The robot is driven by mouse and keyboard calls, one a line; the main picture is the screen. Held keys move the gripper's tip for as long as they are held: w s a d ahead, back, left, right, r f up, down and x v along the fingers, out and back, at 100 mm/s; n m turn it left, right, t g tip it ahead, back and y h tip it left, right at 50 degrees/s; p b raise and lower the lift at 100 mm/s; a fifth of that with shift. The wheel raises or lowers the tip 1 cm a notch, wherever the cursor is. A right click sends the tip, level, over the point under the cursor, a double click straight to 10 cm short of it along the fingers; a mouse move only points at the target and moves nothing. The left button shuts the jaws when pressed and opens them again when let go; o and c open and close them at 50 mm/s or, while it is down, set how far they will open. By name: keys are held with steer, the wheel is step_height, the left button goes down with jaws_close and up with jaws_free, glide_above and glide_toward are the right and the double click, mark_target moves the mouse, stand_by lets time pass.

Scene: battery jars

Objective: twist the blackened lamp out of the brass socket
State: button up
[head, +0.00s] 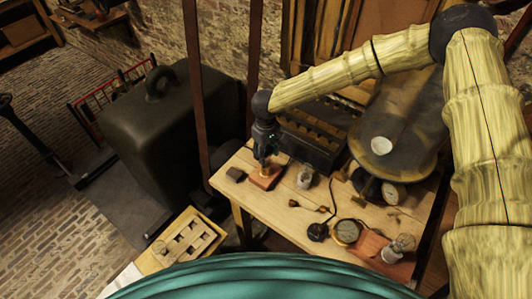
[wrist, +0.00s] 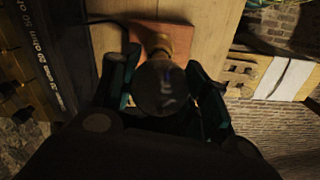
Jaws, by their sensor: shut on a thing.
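The blackened lamp (wrist: 160,92) shows in the wrist view as a dark round bulb between the fingers of my gripper (wrist: 162,78). My gripper is shut on it, with one teal finger on each side. The brass socket (wrist: 158,46) sits just beyond the bulb on a reddish wooden base (wrist: 176,31). The lamp appears in line with the socket; whether its thread is still engaged is hidden. In the head view my gripper (head: 266,157) points down over the wooden base (head: 264,180) near the table's left side, covering most of the lamp.
A clear lamp (head: 304,179) stands on the table (head: 285,212) right of the base. A small dark block (head: 235,174) lies left of it. A slotted dark box (head: 312,140) is behind. Gauges, leads and another lamp on a base (head: 400,245) occupy the right side.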

steer(key=shift+r, duration=0.45)
steer(key=shift+r, duration=2.35)
